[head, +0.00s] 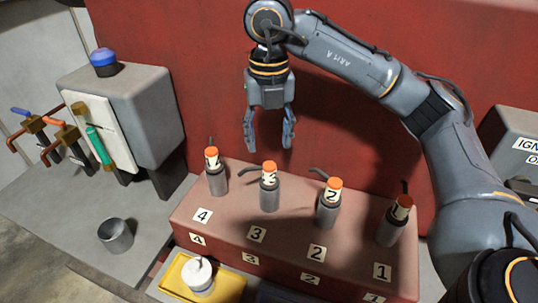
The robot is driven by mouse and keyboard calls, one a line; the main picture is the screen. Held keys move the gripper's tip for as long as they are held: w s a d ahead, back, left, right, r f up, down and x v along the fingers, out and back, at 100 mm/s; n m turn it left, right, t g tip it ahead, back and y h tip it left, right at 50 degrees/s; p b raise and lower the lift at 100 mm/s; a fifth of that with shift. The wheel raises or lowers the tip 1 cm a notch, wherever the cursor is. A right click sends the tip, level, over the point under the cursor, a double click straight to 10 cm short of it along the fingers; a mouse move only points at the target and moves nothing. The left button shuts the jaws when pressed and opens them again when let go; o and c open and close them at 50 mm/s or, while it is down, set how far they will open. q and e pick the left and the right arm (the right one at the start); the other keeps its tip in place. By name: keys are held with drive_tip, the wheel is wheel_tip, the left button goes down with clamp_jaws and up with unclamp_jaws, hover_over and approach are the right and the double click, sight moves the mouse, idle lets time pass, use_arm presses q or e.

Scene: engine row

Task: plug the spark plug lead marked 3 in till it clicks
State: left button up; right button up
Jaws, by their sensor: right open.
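The lead marked 3 (269,190) is a grey boot with an orange top and a white number tag. It stands roughly upright on the red engine block (284,242), behind the block's 3 label (257,234). I cannot tell how deep it sits. My right gripper (269,144) points down with its fingers apart and empty. In the head view it appears just above the lead marked 3, without touching it. My left gripper is out of view.
Similar leads marked 4 (216,180), 2 (329,206) and 1 (393,225) stand in the same row. A grey cabinet (145,105) and a metal cup (116,236) are at left. A yellow tray (229,290) holds a white-capped container (198,276) in front.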

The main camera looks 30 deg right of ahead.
drive_tip(key=shift+r, duration=1.3)
